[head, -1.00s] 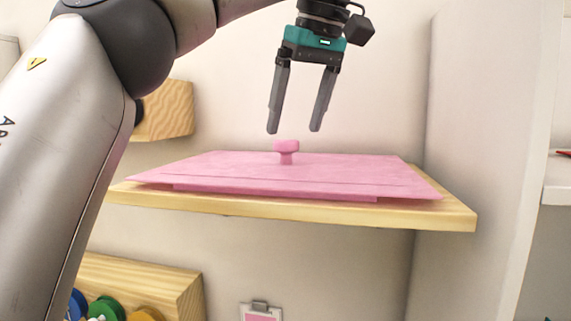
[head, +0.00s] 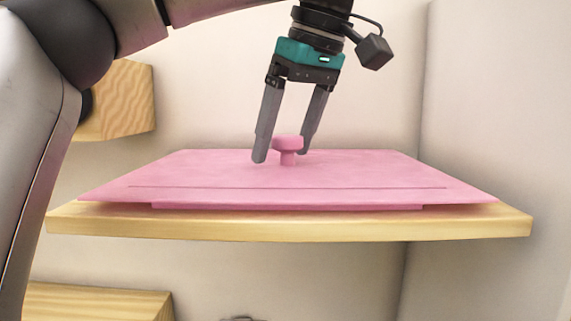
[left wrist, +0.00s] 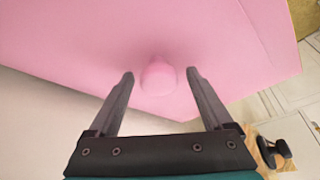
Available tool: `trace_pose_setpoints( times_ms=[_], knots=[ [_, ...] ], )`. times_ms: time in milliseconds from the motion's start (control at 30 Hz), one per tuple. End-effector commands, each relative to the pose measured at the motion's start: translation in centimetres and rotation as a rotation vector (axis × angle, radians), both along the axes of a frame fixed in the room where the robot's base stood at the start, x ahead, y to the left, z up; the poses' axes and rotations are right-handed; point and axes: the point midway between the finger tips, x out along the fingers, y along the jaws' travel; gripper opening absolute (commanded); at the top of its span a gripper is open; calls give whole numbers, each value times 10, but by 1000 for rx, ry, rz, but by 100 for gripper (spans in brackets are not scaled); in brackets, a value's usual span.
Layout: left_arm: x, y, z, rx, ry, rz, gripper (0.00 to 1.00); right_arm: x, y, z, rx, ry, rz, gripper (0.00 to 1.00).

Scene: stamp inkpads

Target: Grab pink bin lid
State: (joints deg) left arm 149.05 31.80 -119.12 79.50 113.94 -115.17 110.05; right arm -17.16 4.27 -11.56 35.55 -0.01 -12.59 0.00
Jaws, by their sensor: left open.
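The pink bin lid (head: 330,178) lies flat on a wooden shelf, with a pink knob (head: 288,144) standing up from its far middle part. My left gripper (head: 281,158) is open and points down at the knob, one finger to each side of it. In the left wrist view the lid (left wrist: 90,35) fills the upper part, and the knob (left wrist: 159,76) sits between the open fingertips (left wrist: 161,75). I see no finger pressing on the knob. My right gripper is not in view.
The wooden shelf (head: 290,229) holds the lid, which covers most of it. A wall rises behind and another at the right. A wooden block (head: 124,100) is on the wall at the left, and a wooden box (head: 95,303) shows below.

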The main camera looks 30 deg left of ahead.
Motion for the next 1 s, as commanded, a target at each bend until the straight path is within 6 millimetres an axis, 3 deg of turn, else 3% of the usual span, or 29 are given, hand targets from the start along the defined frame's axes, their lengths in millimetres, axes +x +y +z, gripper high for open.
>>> trace_pose_setpoints(
  times_ms=[133, 867, 1000],
  knots=[
    [0, 0, 0, 0, 0, -1, 83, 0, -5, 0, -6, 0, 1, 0],
    [0, 0, 0, 0, 1, -2, 1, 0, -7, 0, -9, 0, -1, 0],
    [0, 0, 0, 0, 1, -2, 0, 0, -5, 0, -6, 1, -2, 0]
  ],
)
